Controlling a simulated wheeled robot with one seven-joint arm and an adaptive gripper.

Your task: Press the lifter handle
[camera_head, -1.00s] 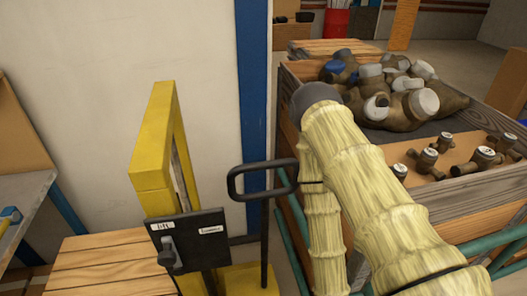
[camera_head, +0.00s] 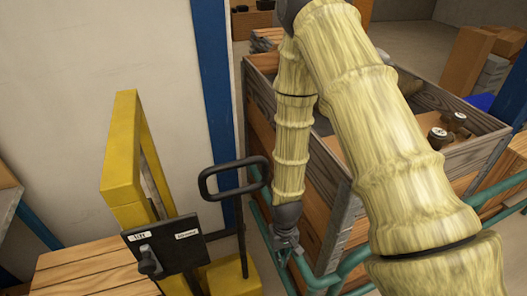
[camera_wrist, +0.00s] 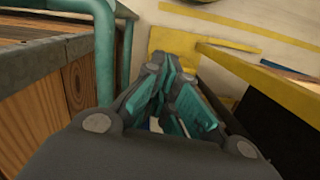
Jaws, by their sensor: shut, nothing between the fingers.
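The yellow lifter (camera_head: 123,150) stands at the left in the head view. It has a black loop handle (camera_head: 205,190) on a dark upright post and a dark panel (camera_head: 185,245) with a small grey lever (camera_head: 149,262). My gripper (camera_head: 287,252) points down to the right of the post and below the loop, apart from both. In the wrist view, my gripper's teal fingers (camera_wrist: 165,95) are together with nothing held. The lifter's yellow base (camera_wrist: 172,40) shows beyond the fingers; I cannot make out the loop handle there.
A wooden crate (camera_head: 310,205) with teal rails (camera_head: 352,262) stands close to my gripper on the right; the wrist view shows its planks (camera_wrist: 80,82) and rail at left. A blue post (camera_head: 212,80) and pale wall (camera_head: 165,60) are behind. Wooden slats (camera_head: 85,268) lie at lower left.

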